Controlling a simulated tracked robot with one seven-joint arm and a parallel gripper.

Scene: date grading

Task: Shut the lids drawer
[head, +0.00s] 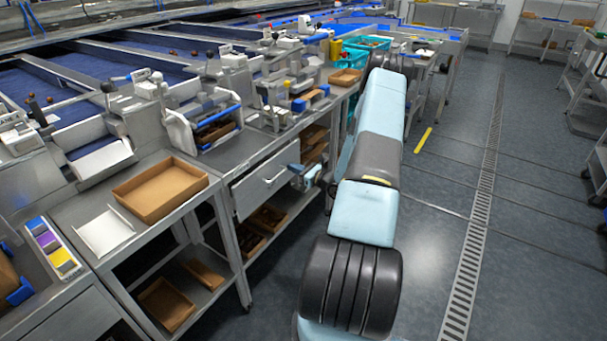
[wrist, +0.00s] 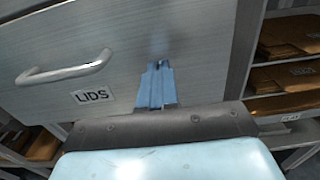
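The lids drawer (wrist: 120,60) has a plain grey front, a silver bar handle (wrist: 65,70) and a label reading LIDS. In the head view the lids drawer (head: 262,187) sits under the bench top, left of my arm. I cannot tell how far it stands out. My gripper (wrist: 158,68) points at the drawer front, to the right of the handle and label, with its blue fingers together and nothing between them. Its tips look at or very near the front; contact is unclear. In the head view my gripper (head: 303,177) is beside the drawer's right end.
Shelves with brown trays (wrist: 285,77) lie right of the drawer. An open cardboard tray (head: 160,188) sits on the bench at left. Grading machines (head: 205,115) line the bench.

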